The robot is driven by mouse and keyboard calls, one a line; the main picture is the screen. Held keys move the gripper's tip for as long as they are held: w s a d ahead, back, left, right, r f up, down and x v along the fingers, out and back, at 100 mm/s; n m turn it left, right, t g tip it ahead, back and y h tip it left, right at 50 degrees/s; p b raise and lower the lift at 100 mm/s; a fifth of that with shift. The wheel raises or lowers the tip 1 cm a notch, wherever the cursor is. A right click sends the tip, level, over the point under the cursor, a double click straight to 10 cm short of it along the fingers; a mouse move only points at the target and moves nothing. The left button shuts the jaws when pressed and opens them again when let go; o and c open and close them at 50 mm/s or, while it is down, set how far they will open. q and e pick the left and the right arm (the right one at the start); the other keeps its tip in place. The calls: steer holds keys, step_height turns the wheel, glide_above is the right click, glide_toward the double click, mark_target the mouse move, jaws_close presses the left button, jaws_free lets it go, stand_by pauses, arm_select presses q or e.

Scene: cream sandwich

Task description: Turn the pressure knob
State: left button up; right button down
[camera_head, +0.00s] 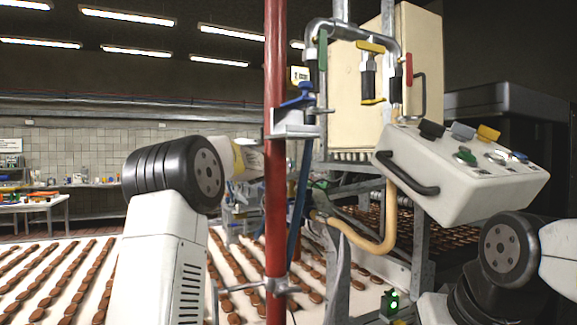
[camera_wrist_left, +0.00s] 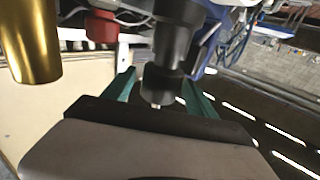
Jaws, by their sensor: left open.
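In the left wrist view, my left gripper (camera_wrist_left: 160,92) is open, with a teal finger on either side of a black stepped cylinder (camera_wrist_left: 172,50). This looks like the pressure knob, but I cannot be sure. A gap shows beside the fingers, and I cannot tell whether either touches it. In the head view, my left forearm reaches right behind the red pole, and I cannot make out the gripper there. A black-bodied fitting with yellow ends (camera_head: 368,76) hangs from the pipework. My right gripper is not in view; only part of that arm shows at lower right.
The red pole (camera_head: 275,180) stands close in front of my left arm. A gold cylinder (camera_wrist_left: 28,40) and a red part (camera_wrist_left: 100,27) sit near the gripper. A white control box (camera_head: 465,175) is at right. Conveyors carry rows of brown biscuits (camera_head: 60,275).

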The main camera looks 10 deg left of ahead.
arm_select(q)
steer(key=c, duration=1.4)
steer(key=shift+w+f+m+h, duration=0.1)
steer(key=shift+f+m+h, duration=0.2)
steer(key=shift+f+h, duration=0.1)
steer(key=shift+d+f+m+g+h, duration=0.15)
steer(key=shift+m+h, duration=0.2)
steer(key=shift+h, duration=0.2)
steer(key=shift+d+f+m+g+h, duration=0.15)
steer(key=shift+m+h, duration=0.2)
steer(key=shift+h, duration=0.2)
steer(key=shift+r+m+g+h, duration=0.25)
steer(key=shift+m+h, duration=0.25)
steer(key=shift+h, duration=0.4)
steer(key=shift+r+m+g+h, duration=0.2)
steer(key=shift+m+g+h, duration=0.1)
steer(key=shift+m+h, duration=0.3)
steer(key=shift+r+m+g+h, duration=0.15)
steer(key=shift+m+g+h, duration=0.2)
steer(key=shift+h, duration=0.35)
steer(key=shift+r, duration=0.1)
